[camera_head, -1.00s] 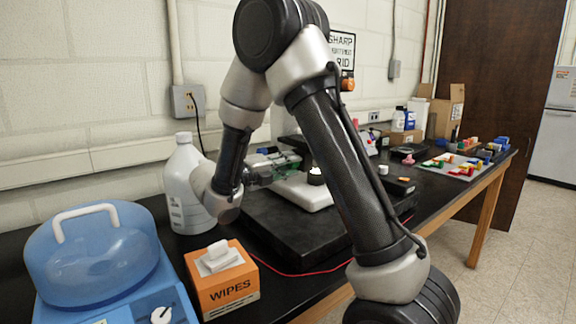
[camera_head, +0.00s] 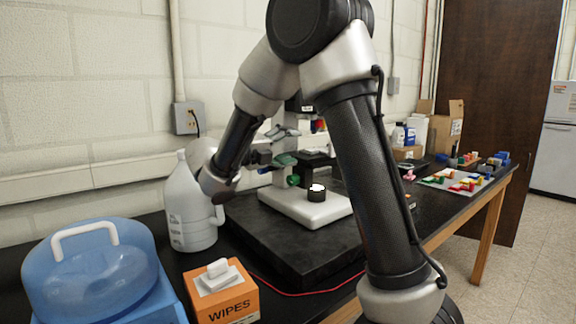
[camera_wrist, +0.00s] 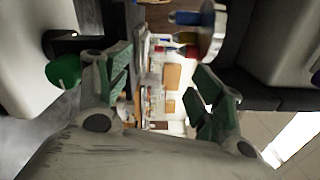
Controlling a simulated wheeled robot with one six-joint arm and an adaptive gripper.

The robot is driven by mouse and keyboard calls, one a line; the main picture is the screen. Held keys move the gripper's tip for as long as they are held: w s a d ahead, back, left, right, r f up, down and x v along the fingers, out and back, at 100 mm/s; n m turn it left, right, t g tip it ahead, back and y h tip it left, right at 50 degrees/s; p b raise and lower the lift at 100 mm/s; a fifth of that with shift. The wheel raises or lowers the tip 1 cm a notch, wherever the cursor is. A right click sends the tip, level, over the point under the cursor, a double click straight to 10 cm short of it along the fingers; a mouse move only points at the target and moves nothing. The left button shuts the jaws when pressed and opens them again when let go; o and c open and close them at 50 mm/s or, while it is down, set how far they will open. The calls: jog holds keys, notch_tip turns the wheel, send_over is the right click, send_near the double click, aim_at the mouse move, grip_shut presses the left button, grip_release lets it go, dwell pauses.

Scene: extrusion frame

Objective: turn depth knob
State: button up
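A microscope with a white base (camera_head: 292,205) stands on a black slab. A green knob (camera_head: 293,180) shows low on its side; I take it for the depth knob. In the wrist view a green knob (camera_wrist: 64,70) sits left of my fingers, outside the gap between them. My gripper (camera_head: 283,146) is beside the microscope's column, slightly above the knob in the head view. The wrist view shows its green-padded fingers (camera_wrist: 162,88) spread apart with nothing between them. Contact with the knob is not visible. Coloured objectives (camera_wrist: 205,28) appear beyond the fingers, and the dark stage (camera_head: 316,158) is nearby.
A white jug (camera_head: 188,212) stands close to my wrist on the left. An orange wipes box (camera_head: 222,297) and a blue-lidded device (camera_head: 95,265) are at the front left. The black slab's (camera_head: 290,245) front is clear. Small coloured objects lie on a mat (camera_head: 440,183) at right.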

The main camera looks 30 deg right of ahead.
jog(key=shift+f, duration=0.1)
jog(key=m, duration=2.8)
send_near(289, 180)
jog(key=d, duration=0.2)
jog(key=d+m, duration=0.2)
jog(key=m, duration=0.2)
jog(key=w+d+m, duration=0.1)
jog(key=d+m, duration=0.2)
jog(key=m, duration=0.1)
jog(key=d+m, duration=0.2)
jog(key=m, duration=0.2)
jog(key=shift+w+d+f, duration=0.1)
jog(key=shift+w+d, duration=0.2)
jog(key=shift+w, duration=0.1)
